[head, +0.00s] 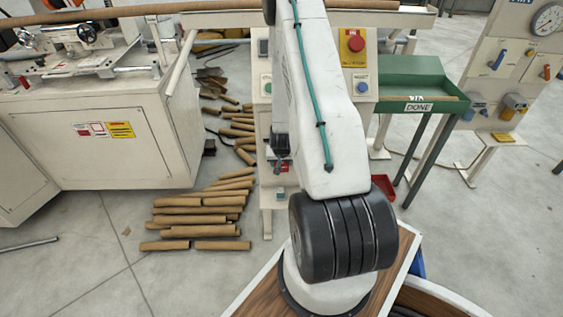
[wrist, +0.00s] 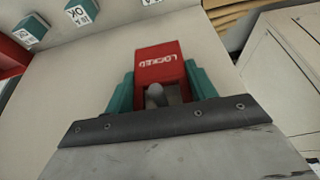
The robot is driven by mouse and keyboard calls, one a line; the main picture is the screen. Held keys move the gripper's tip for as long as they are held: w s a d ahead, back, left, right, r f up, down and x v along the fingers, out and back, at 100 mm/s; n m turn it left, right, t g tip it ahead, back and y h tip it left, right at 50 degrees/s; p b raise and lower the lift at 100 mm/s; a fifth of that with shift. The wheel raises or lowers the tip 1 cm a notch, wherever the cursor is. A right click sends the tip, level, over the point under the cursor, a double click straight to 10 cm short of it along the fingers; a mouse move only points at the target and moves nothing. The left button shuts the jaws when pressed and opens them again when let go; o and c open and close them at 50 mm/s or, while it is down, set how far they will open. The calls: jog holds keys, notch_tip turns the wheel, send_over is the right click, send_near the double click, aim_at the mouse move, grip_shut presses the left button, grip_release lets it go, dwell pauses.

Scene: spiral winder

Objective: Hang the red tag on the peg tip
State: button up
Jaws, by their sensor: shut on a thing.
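The red tag (wrist: 158,53), with upside-down white lettering that reads LOCKED, is in the wrist view. My gripper (wrist: 160,75) is shut on it, with a teal finger at each side. A grey, rounded peg tip (wrist: 154,92) shows in the opening of the tag, close to the dark gripper bar. I cannot tell whether the tag is around the peg or only in line with it. In the head view my arm hides most of the gripper, and a small red patch (head: 284,168) beside the arm may be the tag.
A pale control stand (head: 266,205) is behind my arm, with a red stop button (head: 356,43) on a yellow plate. Teal blocks (wrist: 82,11) with labels are on the panel. A green DONE table (head: 410,80) stands right. Cardboard tubes (head: 205,215) lie on the floor.

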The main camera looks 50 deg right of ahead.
jog(key=o, duration=1)
jog(key=shift+f, duration=0.1)
